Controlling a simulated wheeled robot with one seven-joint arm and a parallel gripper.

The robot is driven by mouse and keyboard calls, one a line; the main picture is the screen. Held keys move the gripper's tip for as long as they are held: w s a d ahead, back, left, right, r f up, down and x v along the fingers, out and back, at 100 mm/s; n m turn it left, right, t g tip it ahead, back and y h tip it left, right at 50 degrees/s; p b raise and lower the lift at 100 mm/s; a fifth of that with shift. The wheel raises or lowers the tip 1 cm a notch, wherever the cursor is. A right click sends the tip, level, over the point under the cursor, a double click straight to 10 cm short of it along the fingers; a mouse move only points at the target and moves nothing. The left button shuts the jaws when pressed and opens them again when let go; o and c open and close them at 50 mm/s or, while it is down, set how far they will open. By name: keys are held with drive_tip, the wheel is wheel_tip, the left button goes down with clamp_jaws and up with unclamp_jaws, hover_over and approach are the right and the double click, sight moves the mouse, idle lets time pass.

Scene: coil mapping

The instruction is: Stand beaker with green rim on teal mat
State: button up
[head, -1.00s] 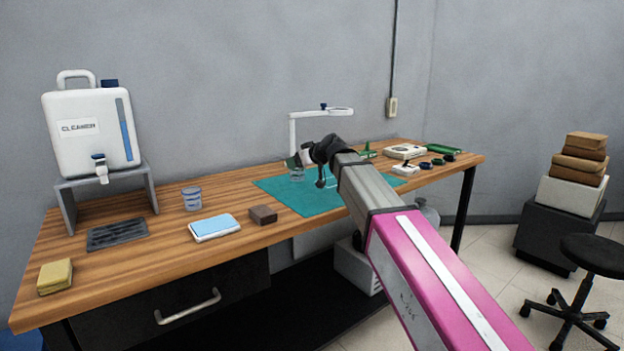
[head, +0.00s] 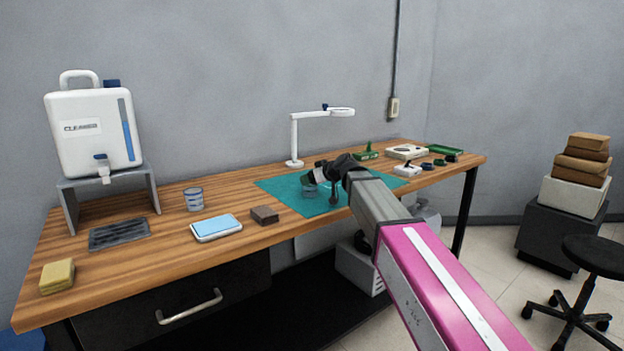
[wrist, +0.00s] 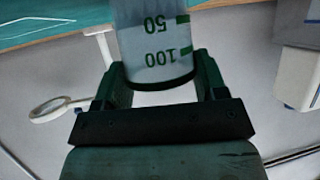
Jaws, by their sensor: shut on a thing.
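The teal mat (head: 284,187) lies on the wooden bench, partly hidden by my arm. My gripper (head: 314,178) is over the mat and shut on a clear beaker (head: 309,191). In the wrist view the beaker (wrist: 154,45) sits between the two dark green jaws of my gripper (wrist: 157,82), with green 50 and 100 marks and a dark greenish rim. The wrist picture is upside down, so the beaker looks about upright. Its base is out of the wrist view, and I cannot tell whether it touches the mat. The mat (wrist: 35,30) also shows there at top left.
A magnifier lamp (head: 295,140) stands behind the mat. A second, blue-marked cup (head: 193,199), a blue-topped pad (head: 216,228) and a brown block (head: 264,215) are left of the mat. Small instruments (head: 406,152) stand to its right. The mat's front left is clear.

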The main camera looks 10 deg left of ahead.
drive_tip(key=o, duration=1)
drive_tip(key=shift+f, duration=0.1)
drive_tip(key=shift+s+d+r, duration=0.1)
drive_tip(key=shift+r, duration=0.1)
drive_tip(key=v, duration=1.1)
drive_tip(key=shift+s+d+r, duration=0.15)
drive_tip(key=shift+s+d, duration=0.05)
drive_tip(key=shift+d, duration=0.05)
